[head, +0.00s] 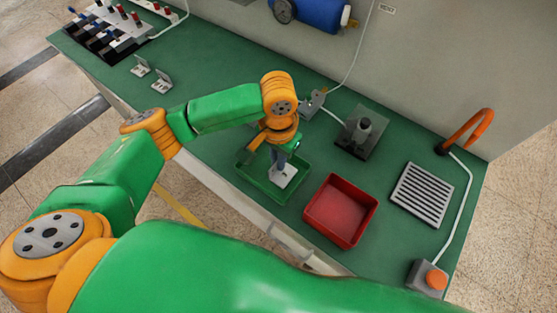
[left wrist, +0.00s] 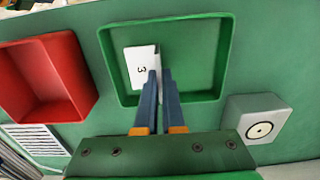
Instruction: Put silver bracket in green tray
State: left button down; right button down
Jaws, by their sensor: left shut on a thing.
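The green tray (head: 263,187) stands on the green bench, left of the red tray. It also shows in the left wrist view (left wrist: 215,97). My left gripper (head: 281,163) points down into the green tray, its blue fingers (left wrist: 160,75) close together. It is shut on the silver bracket (head: 285,178), whose flat plate marked "3" (left wrist: 139,62) lies within the tray walls. I cannot tell whether the bracket touches the tray floor. Fingers hide part of its upright side. My right gripper is not in view.
A red tray (head: 341,211) stands close right of the green tray. A grey slatted plate (head: 422,193), a dark fixture (head: 361,133) and an orange-button box (head: 430,278) are further right. Two similar brackets (head: 141,67) (head: 162,82) lie at far left near a rack (head: 108,28).

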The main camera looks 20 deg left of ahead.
pick_arm(q)
jog(key=shift+f, duration=0.75)
jog(key=shift+f, duration=0.1)
jog(key=c, duration=1)
grip_release()
jog(key=shift+c, duration=0.2)
notch_tip(320, 180, up, 12)
